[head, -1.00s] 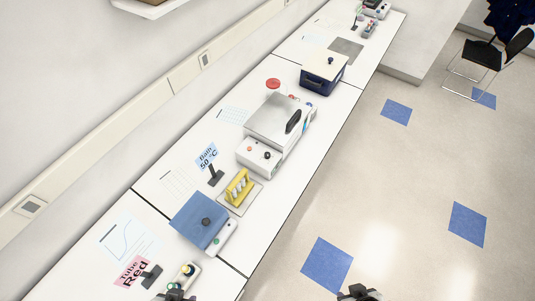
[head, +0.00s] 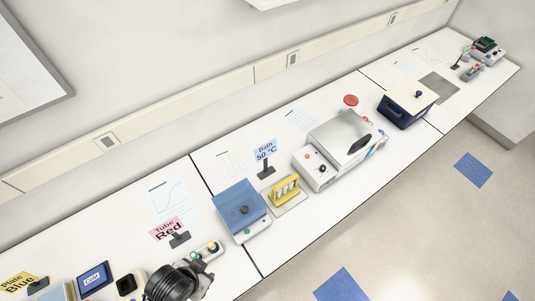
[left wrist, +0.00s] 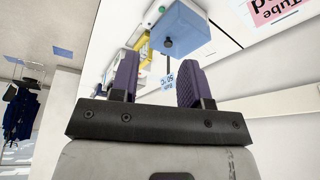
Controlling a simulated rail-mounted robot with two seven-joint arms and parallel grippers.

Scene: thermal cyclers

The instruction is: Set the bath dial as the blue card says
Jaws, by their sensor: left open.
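The blue card (head: 265,151) reads "Bath 50 °C" and stands on a dark holder behind the yellow tube rack. The bath (head: 345,140) is a white and steel box with a dark lid handle, right of the card. Its front panel carries a dark dial (head: 322,168) and a small red button; the dial's setting is too small to read. My left gripper (left wrist: 155,88) is open and empty in the left wrist view, with the card small and upside down beyond its fingers. A dark part of my arm shows at the bottom of the head view. My right gripper is not seen.
A blue-lidded device (head: 240,207) and a yellow tube rack (head: 286,190) stand left of the bath. A pink "Tube Red" card (head: 169,229) is further left. A dark blue box (head: 407,105) is beyond the bath. The bench's front strip before the bath is clear.

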